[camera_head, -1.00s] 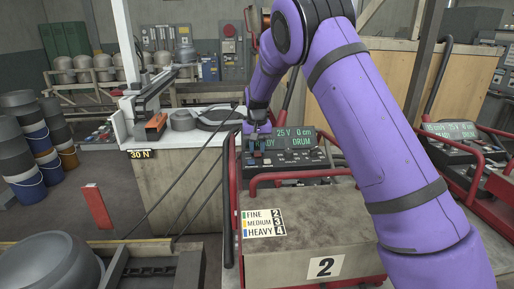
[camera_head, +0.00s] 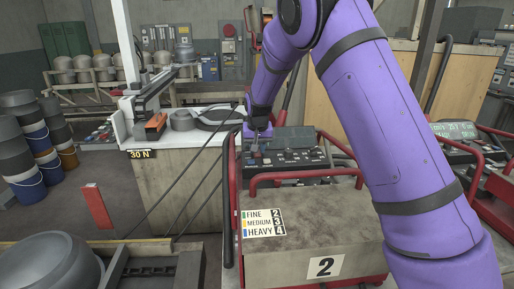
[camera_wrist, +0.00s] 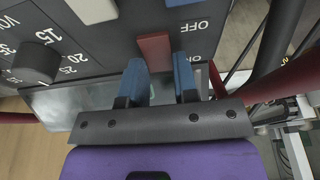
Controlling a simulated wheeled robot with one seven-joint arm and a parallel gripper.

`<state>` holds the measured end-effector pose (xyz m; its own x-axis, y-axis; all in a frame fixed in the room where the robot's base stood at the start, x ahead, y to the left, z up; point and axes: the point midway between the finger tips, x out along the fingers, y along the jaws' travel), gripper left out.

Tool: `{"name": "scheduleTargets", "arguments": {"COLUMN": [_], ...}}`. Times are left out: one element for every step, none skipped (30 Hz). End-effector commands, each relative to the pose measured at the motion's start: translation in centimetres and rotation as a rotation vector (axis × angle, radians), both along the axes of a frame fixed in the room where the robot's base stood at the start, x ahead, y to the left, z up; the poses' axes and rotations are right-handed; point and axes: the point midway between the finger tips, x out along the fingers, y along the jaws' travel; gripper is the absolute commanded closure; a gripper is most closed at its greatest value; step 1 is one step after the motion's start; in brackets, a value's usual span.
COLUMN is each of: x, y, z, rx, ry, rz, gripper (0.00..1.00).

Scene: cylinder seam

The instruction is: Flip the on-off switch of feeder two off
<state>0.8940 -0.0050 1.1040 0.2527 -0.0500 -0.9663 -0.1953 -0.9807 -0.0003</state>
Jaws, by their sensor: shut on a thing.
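Feeder two (camera_head: 310,215), a red-framed unit with a "2" label, stands in front of me. Its control panel (camera_head: 290,157) is partly behind my arm, and its display (camera_head: 295,138) is dark. In the wrist view the red on-off switch (camera_wrist: 154,50) sits beside upside-down OFF and ON labels. My gripper (camera_wrist: 158,82) is at the switch, one blue fingertip on each side, shut on it. The fingers hide part of the switch, and its exact tilt is hard to tell. My gripper also shows at the panel's left end in the head view (camera_head: 258,140).
A dark dial (camera_wrist: 38,60) and a pale block (camera_wrist: 93,8) are near the switch on the panel. Red rails (camera_head: 312,178) surround the feeder, and dark cables (camera_head: 185,175) run along its left. Another feeder with a lit display (camera_head: 455,130) stands at right.

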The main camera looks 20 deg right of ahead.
Motion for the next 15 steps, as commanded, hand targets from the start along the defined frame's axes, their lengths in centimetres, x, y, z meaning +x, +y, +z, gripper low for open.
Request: {"name": "scheduleTargets", "arguments": {"x": [0.0, 0.0, 0.0, 0.0, 0.0, 0.0, 0.0, 0.0, -0.01, -0.01, -0.01, -0.01, 0.0, -0.01, -0.03], "y": [-0.01, -0.01, -0.01, -0.01, -0.01, -0.01, -0.01, -0.01, -0.01, -0.01, -0.01, -0.01, 0.0, 0.0, 0.01], "z": [-0.03, -0.03, -0.04, -0.03, -0.04, -0.03, -0.03, -0.03, -0.02, -0.02, -0.02, -0.02, -0.01, 0.03, 0.16], "rx": [0.0, 0.0, 0.0, 0.0, 0.0, 0.0, 0.0, 0.0, 0.0, 0.0, 0.0, 0.0, 0.0, 0.0, 0.0], "ry": [0.0, 0.001, 0.001, 0.001, 0.001, 0.001, 0.001, 0.001, 0.001, 0.001, 0.001, 0.001, 0.001, 0.001, 0.001], "rz": [0.0, 0.0, 0.0, 0.0, 0.0, 0.0, 0.0, 0.0, 0.0, 0.0, 0.0, 0.0, 0.0, 0.0, 0.0], "gripper": [0.96, 0.96, 0.68, 0.61, 0.54, 0.47, 0.47, 0.47, 0.47, 0.47, 0.47, 0.47, 0.47, 0.47, 0.47]}}
